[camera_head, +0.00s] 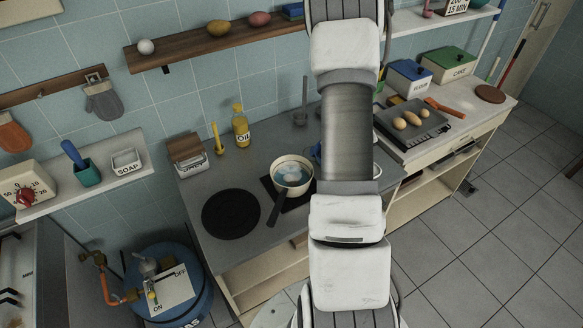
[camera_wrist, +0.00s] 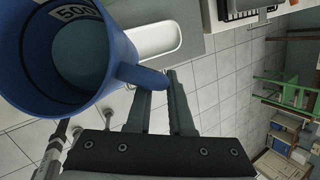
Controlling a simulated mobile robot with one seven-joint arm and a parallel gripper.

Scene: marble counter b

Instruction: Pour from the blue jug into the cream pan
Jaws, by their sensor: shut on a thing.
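The cream pan (camera_head: 305,188) stands on a dark square on the grey counter in the head view, its dark handle towards the front. Pale bluish-white contents show in it. The blue jug (camera_wrist: 122,47) fills the upper left of the wrist view, its open mouth facing the camera, with a "500" label inside. I cannot tell how much liquid it holds. My gripper (camera_wrist: 160,90) is shut on the jug's handle. In the head view my arm hides the gripper and most of the jug; a small blue patch shows at the arm's left edge, just right of the pan.
A black round plate (camera_head: 231,214) lies left of the pan. A yellow oil bottle (camera_head: 241,130) stands behind it by the wall. A dark tray (camera_head: 418,128) with several egg-like things is right of my arm. A shelf (camera_head: 205,43) runs along the wall above.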

